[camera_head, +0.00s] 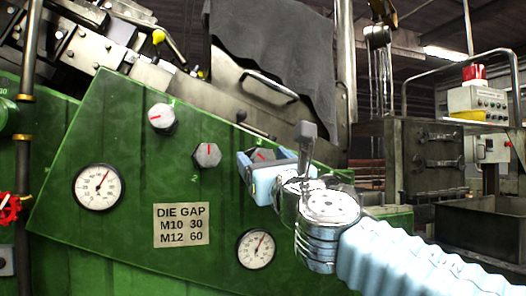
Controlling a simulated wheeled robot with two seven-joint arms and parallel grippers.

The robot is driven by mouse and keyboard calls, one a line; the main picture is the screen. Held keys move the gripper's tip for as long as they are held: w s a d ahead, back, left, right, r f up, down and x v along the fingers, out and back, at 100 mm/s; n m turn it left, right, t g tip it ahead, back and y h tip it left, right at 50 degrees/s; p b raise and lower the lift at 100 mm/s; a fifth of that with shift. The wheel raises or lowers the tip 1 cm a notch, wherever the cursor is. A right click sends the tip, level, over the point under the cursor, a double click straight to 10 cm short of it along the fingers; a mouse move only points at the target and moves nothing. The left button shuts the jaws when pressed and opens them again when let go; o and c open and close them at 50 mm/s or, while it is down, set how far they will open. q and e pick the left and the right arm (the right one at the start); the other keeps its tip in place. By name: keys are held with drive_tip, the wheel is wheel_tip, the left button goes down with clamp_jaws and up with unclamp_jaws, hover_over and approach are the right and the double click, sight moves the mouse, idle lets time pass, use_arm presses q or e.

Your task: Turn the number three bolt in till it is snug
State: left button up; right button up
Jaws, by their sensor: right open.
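Three hex bolt heads with red marks sit on the sloping green machine panel (130,155). The number one bolt (161,117) is at the upper left, its mark nearly level. The number two bolt (207,155) is in the middle, its mark nearly upright. The third bolt (262,156), on the right, has a slanted red mark; I cannot read a number beside it. My right gripper (268,164) is open, with its fingers on either side of this third bolt. Whether the fingers touch it I cannot tell. The gripper hides part of it. My left gripper is out of view.
Two round gauges (98,187) and (256,249) flank a die gap plate (181,225) reading M10 30, M12 60. A red handwheel (9,208) is at the left edge. A control box with a red lamp (474,73) stands at the right.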

drive_tip(key=shift+w+a+r, duration=0.15)
drive_tip(key=shift+w, duration=0.2)
drive_tip(key=c, duration=1)
